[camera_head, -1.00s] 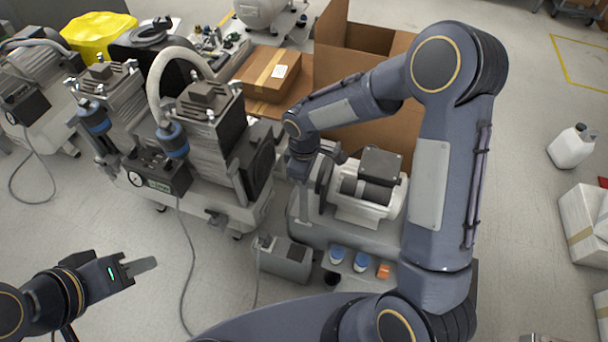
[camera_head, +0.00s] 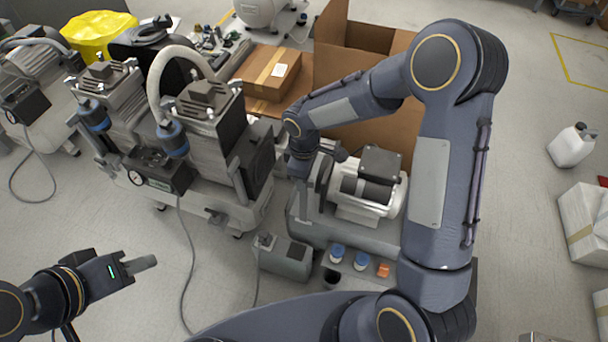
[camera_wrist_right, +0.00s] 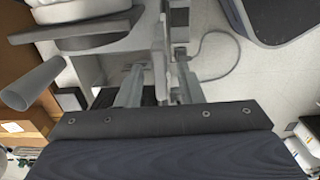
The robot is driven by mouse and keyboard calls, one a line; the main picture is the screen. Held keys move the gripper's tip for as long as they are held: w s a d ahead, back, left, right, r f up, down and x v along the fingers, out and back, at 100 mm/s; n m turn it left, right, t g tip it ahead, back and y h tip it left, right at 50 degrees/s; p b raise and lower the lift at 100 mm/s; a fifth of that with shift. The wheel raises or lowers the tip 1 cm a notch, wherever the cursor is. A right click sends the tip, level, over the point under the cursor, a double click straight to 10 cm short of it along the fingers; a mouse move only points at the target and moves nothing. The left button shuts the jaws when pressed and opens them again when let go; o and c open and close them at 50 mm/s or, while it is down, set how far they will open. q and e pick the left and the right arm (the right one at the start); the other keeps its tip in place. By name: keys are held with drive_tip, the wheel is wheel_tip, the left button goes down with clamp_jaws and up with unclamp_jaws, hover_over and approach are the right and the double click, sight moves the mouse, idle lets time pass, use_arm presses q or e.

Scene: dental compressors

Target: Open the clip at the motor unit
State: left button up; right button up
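My right gripper shows in the right wrist view (camera_wrist_right: 160,88). Its two fingers are apart, with a thin upright grey bar (camera_wrist_right: 160,55) between them. I cannot tell whether this bar is the clip or whether the fingers touch it. In the head view the right fingertips are hidden at the motor's left side. My left gripper (camera_head: 146,263) is over bare floor at lower left, away from the motor; its finger gap is not visible.
A twin-head compressor (camera_head: 205,140) stands close to the left of the motor unit. An open cardboard box (camera_head: 345,60) is behind it. A cable trails across the floor.

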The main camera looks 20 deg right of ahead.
wheel_tip(320, 180, up, 8)
drive_tip(key=shift+f+p, duration=0.1)
drive_tip(key=shift+p, duration=0.75)
drive_tip(key=s+d+r+m+t+y, duration=0.2)
drive_tip(key=s+d+r+m, duration=0.55)
drive_tip(key=s+r, duration=0.3)
drive_tip(key=s+r+m+t+y, duration=0.2)
drive_tip(key=s+m+t, duration=0.3)
drive_tip(key=s, duration=0.7)
wheel_tip(320, 180, up, 15)
drive_tip(key=g+p, duration=0.1)
drive_tip(key=p, duration=1.4)
drive_tip(key=shift+w+p, duration=0.25)
drive_tip(key=shift+p, duration=0.05)
drive_tip(key=shift+m, duration=0.25)
drive_tip(key=shift+s+d, duration=0.1)
drive_tip(key=shift+d, duration=0.05)
